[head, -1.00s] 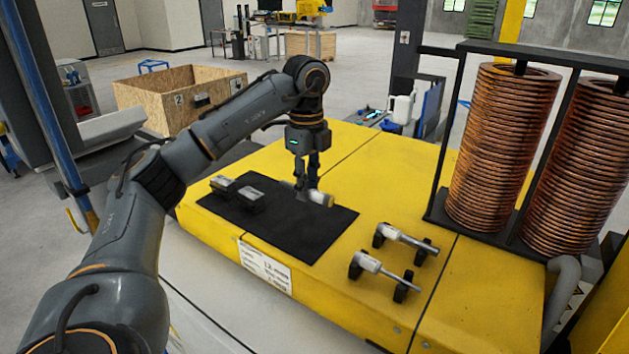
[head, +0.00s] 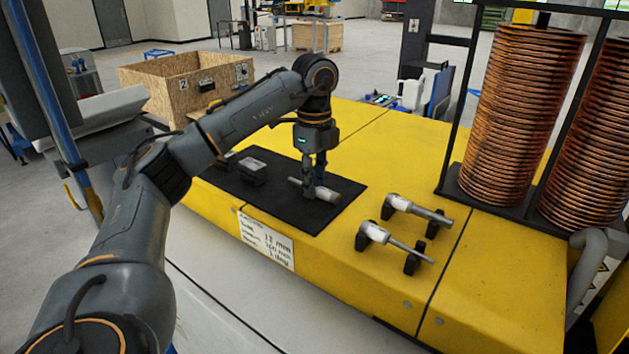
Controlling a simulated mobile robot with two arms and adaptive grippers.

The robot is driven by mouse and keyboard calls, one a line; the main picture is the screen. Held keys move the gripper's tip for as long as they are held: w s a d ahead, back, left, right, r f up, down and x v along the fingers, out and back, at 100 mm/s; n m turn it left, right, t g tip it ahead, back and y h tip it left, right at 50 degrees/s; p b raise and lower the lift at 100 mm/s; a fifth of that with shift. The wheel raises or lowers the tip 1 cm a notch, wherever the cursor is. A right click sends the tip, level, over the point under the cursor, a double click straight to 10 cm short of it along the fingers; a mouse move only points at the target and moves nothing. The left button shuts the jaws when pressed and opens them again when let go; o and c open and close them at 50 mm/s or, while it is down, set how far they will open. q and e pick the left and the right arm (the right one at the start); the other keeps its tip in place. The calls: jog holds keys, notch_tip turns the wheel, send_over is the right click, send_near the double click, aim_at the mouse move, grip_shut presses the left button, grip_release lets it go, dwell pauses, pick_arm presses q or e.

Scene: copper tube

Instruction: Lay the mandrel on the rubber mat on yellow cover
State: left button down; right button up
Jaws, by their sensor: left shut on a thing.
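The mandrel (head: 329,195), a pale grey and silver cylinder, lies roughly level at the right part of the black rubber mat (head: 285,215). The mat is spread on the yellow cover (head: 385,150). My left gripper (head: 314,190) points down from above and is shut on the mandrel around its middle, hiding part of it. The mandrel is on the mat or only just above it; I cannot tell whether they touch. My right gripper is not in view.
Two similar silver-and-white rods (head: 417,208) (head: 394,242) rest on black stands at the right. A rack of copper coils (head: 522,110) stands farther right. The mat's front is clear.

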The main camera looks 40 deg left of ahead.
pick_arm(q)
jog(key=c, duration=1.1)
grip_release()
jog(key=shift+r, duration=0.1)
notch_tip(320, 180, up, 12)
dwell(0.5)
